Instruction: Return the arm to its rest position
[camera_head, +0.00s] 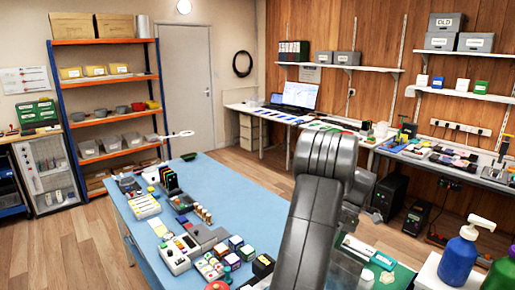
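My grey arm (318,210) rises from the bottom edge in the camera_head view, right of the middle. Its rounded upper joint (325,155) is the highest part that shows. It stands in front of the right end of the blue-topped table (262,195) and hides part of it. The end of my arm and my gripper do not show, so I cannot see whether anything is held.
Small boxes, devices and a phone rack (168,178) crowd the table's left and front. Pump bottles (460,255) stand at lower right. A wall bench (400,150) with a laptop (299,95) and an orange-framed shelf (105,90) stand behind. Wooden floor (240,160) lies open between.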

